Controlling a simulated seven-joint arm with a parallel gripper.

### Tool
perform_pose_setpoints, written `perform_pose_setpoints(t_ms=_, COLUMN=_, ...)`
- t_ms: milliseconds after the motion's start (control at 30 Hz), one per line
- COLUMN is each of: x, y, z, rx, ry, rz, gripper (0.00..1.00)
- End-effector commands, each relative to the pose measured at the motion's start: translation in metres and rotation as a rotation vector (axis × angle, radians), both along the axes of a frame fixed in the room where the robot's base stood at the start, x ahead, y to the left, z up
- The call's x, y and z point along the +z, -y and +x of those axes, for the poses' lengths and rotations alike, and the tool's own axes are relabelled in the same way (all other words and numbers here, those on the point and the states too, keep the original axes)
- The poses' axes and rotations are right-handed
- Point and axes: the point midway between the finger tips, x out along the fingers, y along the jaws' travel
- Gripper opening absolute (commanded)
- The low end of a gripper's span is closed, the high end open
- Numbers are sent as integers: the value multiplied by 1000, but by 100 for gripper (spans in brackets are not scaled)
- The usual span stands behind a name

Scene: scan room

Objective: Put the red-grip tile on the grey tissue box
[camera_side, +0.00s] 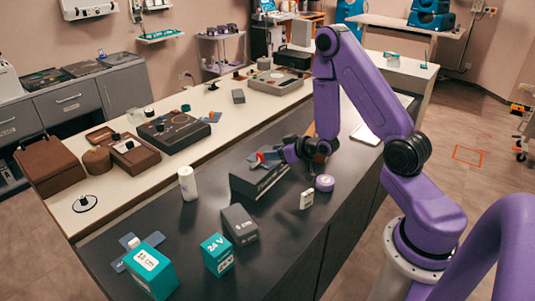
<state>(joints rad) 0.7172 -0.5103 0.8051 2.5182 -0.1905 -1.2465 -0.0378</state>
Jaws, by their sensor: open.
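The red-grip tile (260,157) is small in the side view. Its red grip shows above blue-grey flat arms, at the top edge of a long black box (258,182). I cannot tell whether it rests on that box or just behind it. A dark grey box (240,224) with white lettering, which looks like the grey tissue box, stands nearer the camera. My gripper (279,154) is open, just right of the red grip and close to it. Its fingertips are partly lost against the tile, so contact is unclear.
A white bottle (187,183) stands left of the black box. Teal boxes (217,255) and (152,271) stand at the front, with another blue-grey tile (128,243) behind the left one.

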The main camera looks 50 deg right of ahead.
Motion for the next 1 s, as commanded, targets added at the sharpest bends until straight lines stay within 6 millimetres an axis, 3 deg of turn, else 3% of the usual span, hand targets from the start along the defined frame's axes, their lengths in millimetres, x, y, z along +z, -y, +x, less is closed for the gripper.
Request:
perform_pose_setpoints(t_ms=567, x=12, y=-7, z=-17, rx=19, ry=-10, rz=-2, gripper=41)
perform_pose_setpoints(t_ms=667, x=15, y=-28, z=-17, rx=75, ry=-53, rz=-10, gripper=41)
perform_pose_setpoints(t_ms=767, x=21, y=-61, z=-21, rx=165, ry=-130, rz=-28, gripper=41)
perform_pose_setpoints(t_ms=1000, x=41, y=-145, z=-65, rx=408, ry=-356, rz=-106, gripper=41)
